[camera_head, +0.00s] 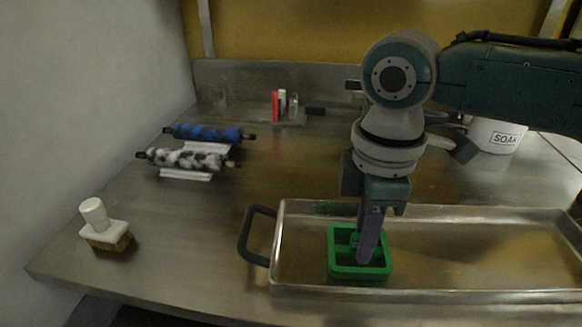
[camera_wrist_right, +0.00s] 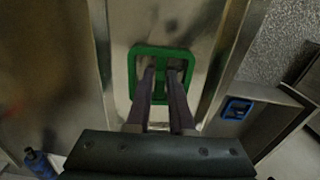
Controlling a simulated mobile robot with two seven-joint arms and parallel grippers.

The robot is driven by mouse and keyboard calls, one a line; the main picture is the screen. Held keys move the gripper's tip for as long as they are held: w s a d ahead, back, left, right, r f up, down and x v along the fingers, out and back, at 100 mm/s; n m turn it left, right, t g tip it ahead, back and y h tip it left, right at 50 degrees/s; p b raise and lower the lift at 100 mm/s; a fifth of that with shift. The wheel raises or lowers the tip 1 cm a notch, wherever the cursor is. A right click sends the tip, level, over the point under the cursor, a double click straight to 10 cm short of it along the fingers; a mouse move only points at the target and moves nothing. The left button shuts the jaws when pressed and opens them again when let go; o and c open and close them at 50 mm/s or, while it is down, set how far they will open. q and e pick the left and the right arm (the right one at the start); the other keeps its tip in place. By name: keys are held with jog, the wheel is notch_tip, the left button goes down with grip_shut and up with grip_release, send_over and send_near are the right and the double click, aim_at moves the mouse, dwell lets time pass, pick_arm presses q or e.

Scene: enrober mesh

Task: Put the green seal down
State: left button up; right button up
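The green seal (camera_head: 345,268) is a rectangular green frame with a raised bar across its middle. In the head view it is at the left end of the long metal tray (camera_head: 440,289), and I cannot tell whether it touches the tray floor. My right gripper (camera_head: 366,256) points straight down into the frame. In the right wrist view the green seal (camera_wrist_right: 134,80) lies around the fingertips, and my right gripper (camera_wrist_right: 163,76) has its two fingers closed on the middle bar. My left gripper is not in view.
The tray has a black handle (camera_head: 246,236) on its left. A white-handled brush (camera_head: 104,234) stands at the table's front left. Blue (camera_head: 205,132) and black-and-white (camera_head: 190,159) rollers lie behind. A white SOAK bucket (camera_head: 496,138) stands back right. The steel table between them is clear.

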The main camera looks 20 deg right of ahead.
jog(key=o, duration=0.3)
notch_tip(320, 180, up, 12)
jog(key=p, duration=0.2)
jog(key=s+a+f+m+t+y, duration=0.2)
jog(key=s+a+f+m+y, duration=0.1)
jog(key=s+a+f, duration=0.5)
jog(key=s+d+m+h, duration=0.1)
jog(key=s+d+m, duration=0.1)
jog(key=s+d+m+t+h, duration=0.1)
jog(key=s+d+m, duration=0.1)
jog(key=s+m, duration=0.1)
jog(key=s+d+m, duration=0.1)
jog(key=s+m, duration=0.1)
jog(key=s, duration=0.1)
jog(key=shift+s+d+r+m+t+h, duration=0.25)
jog(key=shift+d+r+m+t+h, duration=0.05)
jog(key=shift+d+r+h, duration=0.1)
